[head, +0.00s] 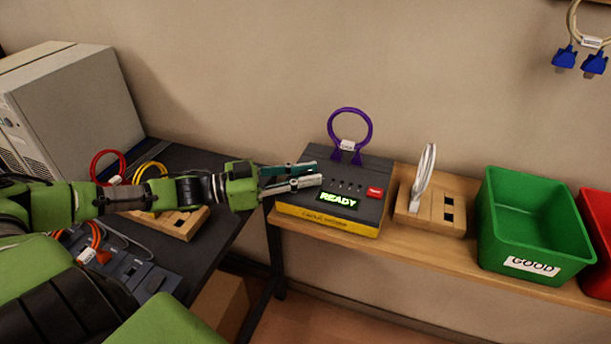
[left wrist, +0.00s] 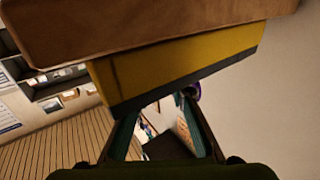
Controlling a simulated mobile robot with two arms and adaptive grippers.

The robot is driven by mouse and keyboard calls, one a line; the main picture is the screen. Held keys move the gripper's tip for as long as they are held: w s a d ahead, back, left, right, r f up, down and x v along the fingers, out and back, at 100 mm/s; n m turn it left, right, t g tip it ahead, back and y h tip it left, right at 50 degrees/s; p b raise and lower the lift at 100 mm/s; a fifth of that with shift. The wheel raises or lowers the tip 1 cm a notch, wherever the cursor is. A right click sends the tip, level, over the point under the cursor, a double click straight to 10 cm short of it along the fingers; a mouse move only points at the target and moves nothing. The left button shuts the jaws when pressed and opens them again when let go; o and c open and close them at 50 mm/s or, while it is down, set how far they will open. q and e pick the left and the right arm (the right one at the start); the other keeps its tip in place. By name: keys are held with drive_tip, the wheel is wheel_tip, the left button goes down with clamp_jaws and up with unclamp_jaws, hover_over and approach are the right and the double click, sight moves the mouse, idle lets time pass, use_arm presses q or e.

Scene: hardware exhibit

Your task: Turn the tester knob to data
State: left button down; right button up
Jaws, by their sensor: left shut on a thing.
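The tester (head: 350,222) is a dark box with a yellow front strip, standing on the wooden shelf. Its lit green display (head: 338,199) reads READY, and a red button (head: 375,192) sits to the right. My left gripper (head: 317,172) reaches in from the left over the tester's top, its fingers shut on the knob. The fingers hide the knob, so its pointing cannot be read. In the left wrist view the tester's yellow side (left wrist: 180,65) appears upside down, beyond the two teal fingers (left wrist: 160,125). My right gripper is not in view.
A purple cable (head: 350,112) loops up from the tester's back. A wooden block (head: 440,208) with a white cable stands to the right, then the green GOOD bin (head: 535,235) and a red bin (head: 598,215). A dark table (head: 225,235) with cables is at left.

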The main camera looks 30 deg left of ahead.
sight(292, 178)
use_arm(q)
drive_tip(key=c, duration=1.8)
unclamp_jaws()
drive_tip(key=shift+v, duration=1.05)
drive_tip(key=shift+s+a+f, duration=0.1)
drive_tip(key=shift+s+a, duration=0.2)
drive_tip(key=shift+s, duration=0.1)
drive_tip(key=shift+s+a+g, duration=0.3)
drive_tip(key=shift+s, duration=0.35)
drive_tip(key=shift+s+a, duration=0.45)
drive_tip(key=shift+a, duration=0.35)
drive_tip(key=shift+v, duration=2.85)
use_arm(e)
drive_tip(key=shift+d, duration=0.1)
